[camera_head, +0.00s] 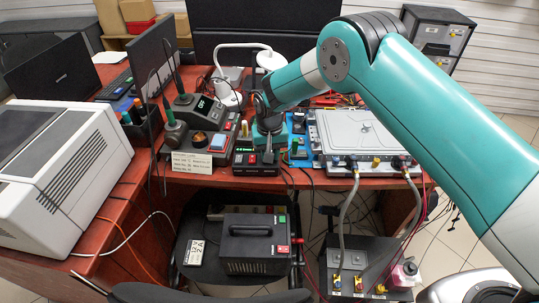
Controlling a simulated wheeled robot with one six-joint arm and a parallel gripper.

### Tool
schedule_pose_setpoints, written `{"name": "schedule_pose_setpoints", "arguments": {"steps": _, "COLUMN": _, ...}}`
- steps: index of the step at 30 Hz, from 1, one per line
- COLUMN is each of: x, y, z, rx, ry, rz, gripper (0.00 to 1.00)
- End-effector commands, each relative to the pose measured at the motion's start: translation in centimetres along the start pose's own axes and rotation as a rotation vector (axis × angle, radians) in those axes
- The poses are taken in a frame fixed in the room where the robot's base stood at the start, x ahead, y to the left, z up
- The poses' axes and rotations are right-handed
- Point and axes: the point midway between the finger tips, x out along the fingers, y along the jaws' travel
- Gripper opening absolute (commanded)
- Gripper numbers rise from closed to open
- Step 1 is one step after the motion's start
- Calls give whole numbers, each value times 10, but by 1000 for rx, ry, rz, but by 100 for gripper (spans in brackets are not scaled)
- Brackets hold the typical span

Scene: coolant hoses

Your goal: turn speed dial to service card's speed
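A white card (192,163) with several lines of small text stands at the front of the desk; the writing is too small to read.
A grey metal case (355,132) with hose fittings lies to the right, with grey hoses running down to a floor unit (370,265). A white lamp (228,90), a handheld radio and a small meter (194,110) stand behind. A white printer-like machine (60,160) fills the left.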

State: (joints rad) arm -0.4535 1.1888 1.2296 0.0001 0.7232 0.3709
Motion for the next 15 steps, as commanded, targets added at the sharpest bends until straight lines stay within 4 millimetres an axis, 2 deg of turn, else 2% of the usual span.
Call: {"name": "schedule_pose_setpoints", "arguments": {"steps": 15, "x": 1, "y": 1, "z": -1, "rx": -420, "ry": 2, "rz": -1, "gripper": 2}}
